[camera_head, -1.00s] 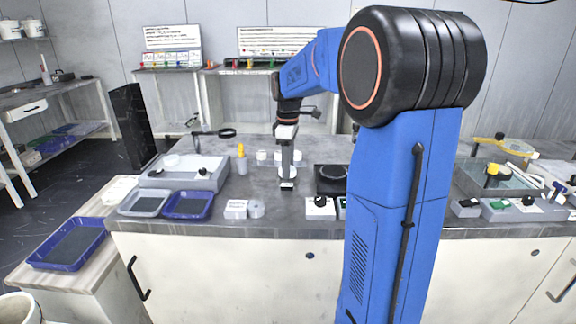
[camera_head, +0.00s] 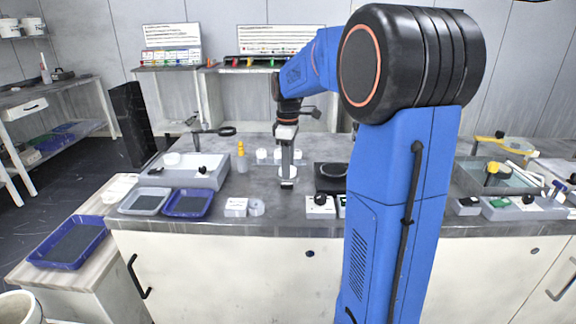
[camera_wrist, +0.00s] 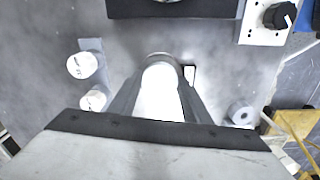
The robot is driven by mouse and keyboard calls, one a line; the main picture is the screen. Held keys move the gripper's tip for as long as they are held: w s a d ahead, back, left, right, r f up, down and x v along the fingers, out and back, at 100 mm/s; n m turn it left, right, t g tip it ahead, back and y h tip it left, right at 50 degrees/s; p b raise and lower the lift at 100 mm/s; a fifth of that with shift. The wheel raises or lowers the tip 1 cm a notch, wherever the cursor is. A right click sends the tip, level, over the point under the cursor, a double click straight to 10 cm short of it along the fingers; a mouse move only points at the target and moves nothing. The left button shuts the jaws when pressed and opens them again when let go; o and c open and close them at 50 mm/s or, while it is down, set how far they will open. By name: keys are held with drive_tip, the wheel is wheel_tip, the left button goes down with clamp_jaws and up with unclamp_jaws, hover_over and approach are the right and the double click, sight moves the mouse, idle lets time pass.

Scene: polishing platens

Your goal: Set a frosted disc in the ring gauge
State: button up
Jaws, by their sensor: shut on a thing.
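My gripper (camera_head: 287,184) hangs straight down over the middle of the worktop. In the wrist view its dark fingers (camera_wrist: 160,62) are close together around a pale, whitish piece (camera_wrist: 160,95), which looks like a frosted disc; its outline is partly hidden by the fingers. A small grey ring with a central hole (camera_head: 257,208), probably the ring gauge, lies on the worktop left of and nearer than my gripper. It shows in the wrist view (camera_wrist: 242,115), apart from the fingers, at lower right.
A white block (camera_head: 236,207) stands beside the ring. A black platen unit (camera_head: 331,178) is right of my gripper, with a white knob box (camera_head: 320,208) in front. Small white-capped jars (camera_head: 262,156) stand behind. Blue (camera_head: 188,204) and grey (camera_head: 145,203) trays lie left.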

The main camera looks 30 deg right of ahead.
drive_tip(key=shift+f, duration=0.1)
idle(0.5)
drive_tip(key=o, duration=1.2)
wheel_tip(320, 180, up, 17)
drive_tip(key=shift+r, duration=0.2)
idle(0.5)
